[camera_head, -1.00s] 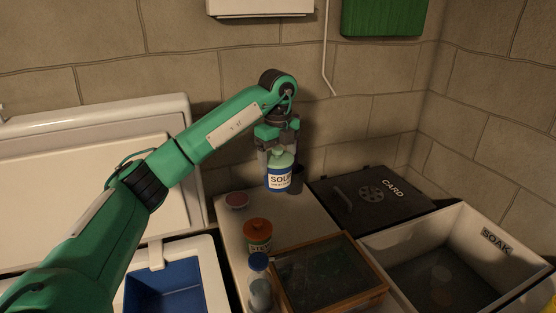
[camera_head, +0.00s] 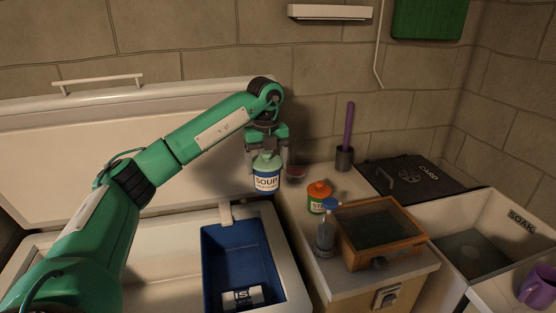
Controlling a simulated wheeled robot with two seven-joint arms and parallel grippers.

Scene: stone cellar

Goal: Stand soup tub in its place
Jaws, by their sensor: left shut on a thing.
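The soup tub (camera_head: 266,182) is blue with a white SOUP label and a pale green lid. My left gripper (camera_head: 267,158) points down and is shut on the tub by its top. It holds the tub upright in the air, in front of the raised freezer lid, near the counter's left back edge. Below it is the open white chest freezer with a blue basket (camera_head: 223,265) at its right end. A white-labelled item (camera_head: 243,296) lies low in the basket; its label is only partly legible. My right gripper is not in view.
On the counter stand an orange-lidded tub (camera_head: 318,197), a blue-capped bottle (camera_head: 326,232), a wooden glass-topped box (camera_head: 383,232) and a dark pot (camera_head: 344,159) with a purple handle. A SOAK basin (camera_head: 450,218) and purple mug (camera_head: 538,287) are at right.

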